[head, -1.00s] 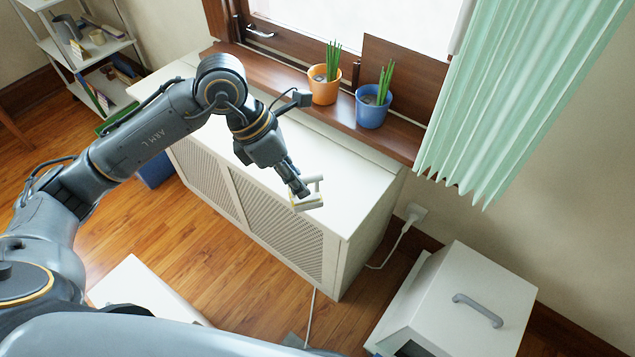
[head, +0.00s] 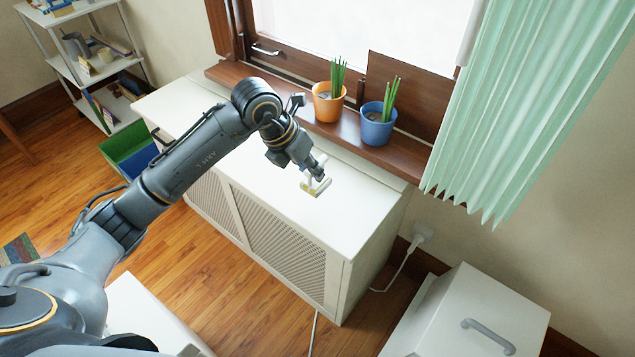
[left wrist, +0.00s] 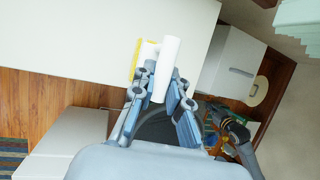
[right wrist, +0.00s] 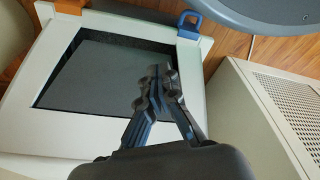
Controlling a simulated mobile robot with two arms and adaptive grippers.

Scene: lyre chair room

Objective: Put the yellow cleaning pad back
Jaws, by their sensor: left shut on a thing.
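The yellow cleaning pad (left wrist: 137,60) shows in the left wrist view as a yellow edge on a tool with a thick white handle (left wrist: 167,68). My left gripper (head: 317,174) is shut on this white handle. In the head view the tool (head: 316,188) is at the white radiator cover's top (head: 250,170), near its right end; I cannot tell whether it touches the surface. My right gripper (right wrist: 157,82) shows only in the right wrist view, its fingertips together and empty, above a white box (right wrist: 120,35) with a dark opening.
An orange pot (head: 328,108) and a blue pot (head: 376,130) with green plants stand on the brown windowsill (head: 300,122) behind the cover. A green curtain (head: 520,100) hangs at right. A white box with a grey handle (head: 488,338) stands on the floor. A shelf (head: 95,65) is at left.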

